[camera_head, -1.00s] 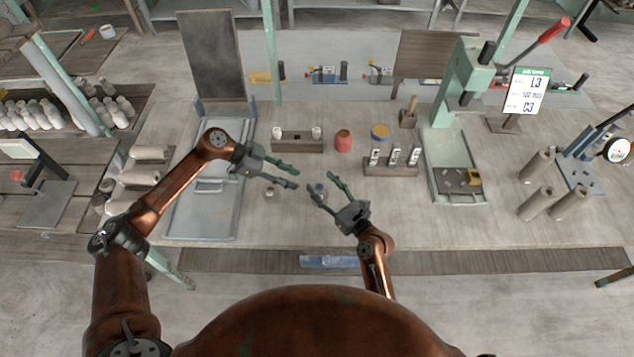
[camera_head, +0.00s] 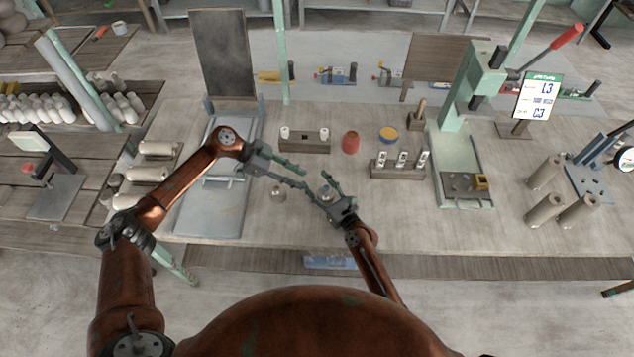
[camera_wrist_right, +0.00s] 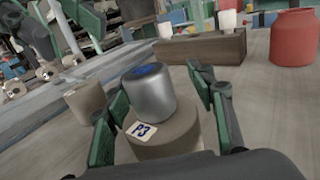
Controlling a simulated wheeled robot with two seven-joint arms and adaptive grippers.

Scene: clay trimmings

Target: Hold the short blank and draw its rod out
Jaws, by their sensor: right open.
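A short grey-brown clay blank (camera_wrist_right: 165,138) with a P3 label stands upright on the bench. A shiny metal cylinder with a blue-marked top (camera_wrist_right: 149,95) rises from its upper face. In the head view the metal top (camera_head: 326,191) shows, but the blank is mostly hidden by my right gripper (camera_head: 319,184). That gripper is open, with its fingers on either side of the blank in the wrist view; whether they touch it I cannot tell. My left gripper (camera_head: 308,184) is open and empty, its fingers reaching from the left close beside the right fingertips.
Another small clay piece (camera_wrist_right: 85,103) stands left of the blank. Behind are a wooden block with white pieces (camera_head: 303,147), a red jar (camera_head: 351,142) and a rack of labelled pieces (camera_head: 399,170). A green lever press (camera_head: 463,150) stands right.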

